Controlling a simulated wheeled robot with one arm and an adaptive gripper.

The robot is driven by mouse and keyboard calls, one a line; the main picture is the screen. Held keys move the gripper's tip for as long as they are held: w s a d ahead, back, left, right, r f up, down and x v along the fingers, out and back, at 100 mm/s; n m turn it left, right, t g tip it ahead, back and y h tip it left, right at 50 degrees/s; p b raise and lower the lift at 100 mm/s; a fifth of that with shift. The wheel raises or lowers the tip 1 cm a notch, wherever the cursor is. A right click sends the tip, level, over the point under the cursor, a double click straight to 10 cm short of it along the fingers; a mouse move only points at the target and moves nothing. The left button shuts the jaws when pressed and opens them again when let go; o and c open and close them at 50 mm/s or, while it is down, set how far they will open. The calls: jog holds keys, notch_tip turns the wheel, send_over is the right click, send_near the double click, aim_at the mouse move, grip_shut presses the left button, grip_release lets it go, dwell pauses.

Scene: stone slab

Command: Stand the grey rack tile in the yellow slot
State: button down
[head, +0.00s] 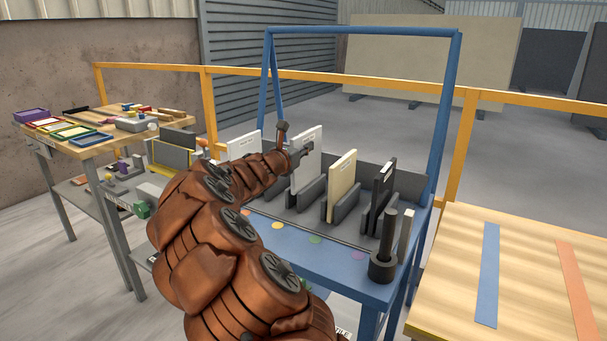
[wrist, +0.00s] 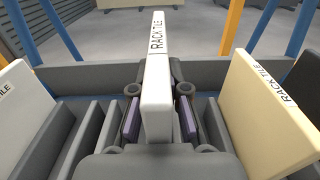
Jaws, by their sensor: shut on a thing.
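The held tile stands upright in the head view (head: 308,150), over the grey rack (head: 402,180). Its lower edge is hidden, so I cannot tell whether it sits in a slot. A yellow dot (head: 277,224) marks the blue front ledge below the rack. My arm hides part of the rack's left side.
A cream tile (head: 342,178) and a black tile (head: 383,186) stand to the right; a white tile (head: 243,146) stands to the left. Green (head: 315,239) and purple (head: 359,255) dots also mark the ledge. A blue frame (head: 447,105) rises around the rack. A dark holder (head: 382,268) stands at front right.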

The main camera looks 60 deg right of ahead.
jog(key=shift+f+b, duration=0.45)
jog(key=shift+f, duration=2.2)
jog(key=c, duration=1.2)
grip_release()
jog(key=shift+s+a+p, duration=0.15)
jog(key=shift+a+p, duration=0.05)
jog(key=shift+a, duration=2.8)
jog(key=shift+s+a+p, duration=0.1)
jog(key=shift+a+p, duration=0.1)
jog(key=shift+a, duration=2.8)
